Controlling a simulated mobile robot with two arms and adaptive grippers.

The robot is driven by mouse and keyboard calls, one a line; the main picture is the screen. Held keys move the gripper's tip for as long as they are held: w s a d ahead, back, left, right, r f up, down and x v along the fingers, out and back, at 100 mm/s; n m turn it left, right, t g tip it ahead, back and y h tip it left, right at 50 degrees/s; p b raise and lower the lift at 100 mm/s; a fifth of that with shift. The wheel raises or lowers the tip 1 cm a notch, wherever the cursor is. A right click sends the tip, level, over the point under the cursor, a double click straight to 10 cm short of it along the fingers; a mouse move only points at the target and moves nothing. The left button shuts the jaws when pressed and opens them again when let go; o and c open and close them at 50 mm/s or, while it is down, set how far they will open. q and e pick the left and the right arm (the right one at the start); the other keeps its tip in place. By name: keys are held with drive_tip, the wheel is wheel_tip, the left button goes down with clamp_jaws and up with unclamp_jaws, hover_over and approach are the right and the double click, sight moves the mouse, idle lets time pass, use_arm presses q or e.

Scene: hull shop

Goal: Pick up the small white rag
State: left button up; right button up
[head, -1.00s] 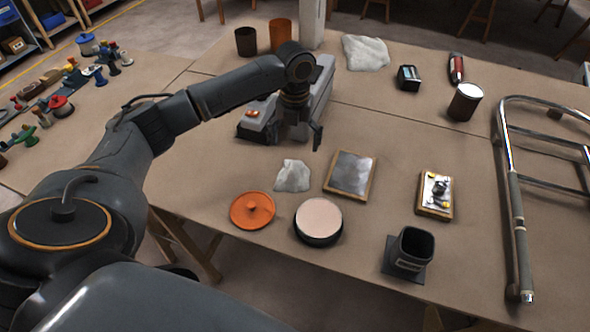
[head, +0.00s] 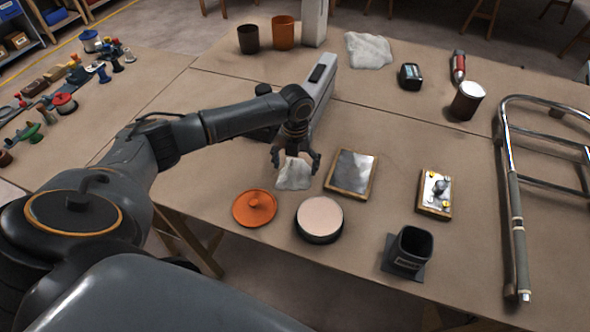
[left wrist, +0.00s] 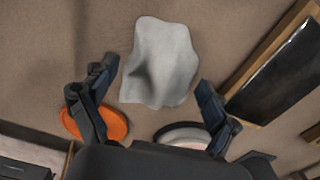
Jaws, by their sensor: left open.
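The small white rag (head: 293,175) lies crumpled on the brown table, behind the orange lid and left of the framed dark plate. My left gripper (head: 296,165) is open above it, fingers pointing down, and hides part of its far side. A larger white cloth (head: 369,50) lies at the back of the table. My right gripper is not seen.
Close to the rag are the orange lid (head: 255,208), a round pink-topped tin (head: 319,218) and the wood-framed plate (head: 351,173). A dark square cup (head: 408,252) stands near the front edge. A metal rail frame (head: 517,220) lies at right.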

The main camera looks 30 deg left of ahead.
sight(292, 183)
use_arm(q)
drive_tip(key=c, duration=1.3)
drive_tip(key=shift+s, duration=0.1)
drive_tip(key=shift+c, duration=0.3)
drive_tip(key=shift+f, duration=0.1)
drive_tip(key=shift+r, duration=0.4)
drive_tip(key=c, duration=0.4)
wheel_tip(292, 183, up, 2)
drive_tip(key=shift+r+b, duration=0.2)
drive_tip(key=shift+b, duration=0.35)
clamp_jaws()
drive_tip(key=s+d+r, duration=0.5)
drive_tip(key=s+r, duration=0.5)
drive_tip(key=s, duration=0.2)
drive_tip(key=shift+s+d+b, duration=0.2)
drive_tip(key=shift+s+b, duration=0.15)
